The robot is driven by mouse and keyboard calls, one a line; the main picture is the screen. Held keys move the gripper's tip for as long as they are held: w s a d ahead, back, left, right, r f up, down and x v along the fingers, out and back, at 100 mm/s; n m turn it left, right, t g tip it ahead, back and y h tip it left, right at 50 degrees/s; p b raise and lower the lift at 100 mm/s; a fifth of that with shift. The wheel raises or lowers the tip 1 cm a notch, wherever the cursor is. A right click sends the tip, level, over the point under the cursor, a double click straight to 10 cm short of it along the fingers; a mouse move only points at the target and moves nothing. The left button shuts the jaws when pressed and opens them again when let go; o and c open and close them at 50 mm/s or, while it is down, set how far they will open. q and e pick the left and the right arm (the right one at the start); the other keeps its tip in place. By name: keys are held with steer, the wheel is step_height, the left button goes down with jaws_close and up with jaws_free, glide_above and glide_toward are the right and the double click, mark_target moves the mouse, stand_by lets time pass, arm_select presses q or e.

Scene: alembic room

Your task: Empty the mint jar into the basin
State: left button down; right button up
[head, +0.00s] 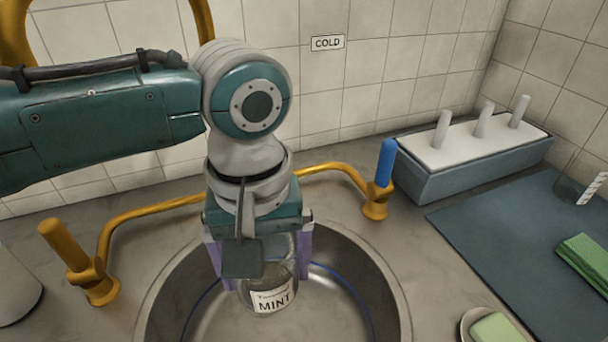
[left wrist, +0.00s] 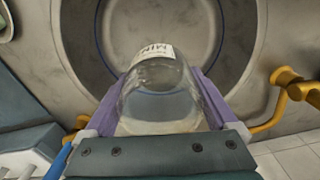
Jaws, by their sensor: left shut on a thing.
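The mint jar (head: 272,300) is clear glass with a white label reading MINT. My left gripper (head: 265,278) is shut on it, with a purple finger on either side. The jar is over the round metal basin (head: 392,290), inside its rim as seen from above. In the left wrist view the jar (left wrist: 160,108) sits between the fingers, with its label at the far end and the basin (left wrist: 250,50) behind it. The gripper's wrist hides part of the jar in the head view. My right gripper is not in view.
Brass pipework with a blue-handled tap (head: 386,165) and a brass-handled tap (head: 65,245) runs behind the basin. At right are a grey box with white pegs (head: 470,165), a dark mat (head: 500,235), a folded green cloth (head: 585,262) and a soap dish (head: 492,328).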

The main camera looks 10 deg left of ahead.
arm_select(q)
steer(key=shift+r, duration=0.25)
steer(key=shift+r+t+p, duration=0.2)
steer(key=shift+t+p, duration=0.1)
steer(key=shift+p, duration=0.65)
steer(key=t+p, duration=0.2)
steer(key=shift+r+y+p, duration=0.1)
steer(key=shift+y+p, duration=0.2)
steer(key=shift+p, duration=0.05)
steer(key=shift+t+p, duration=0.5)
steer(key=shift+t, duration=0.2)
steer(key=shift+t+y, duration=0.4)
steer(key=shift+t, duration=0.1)
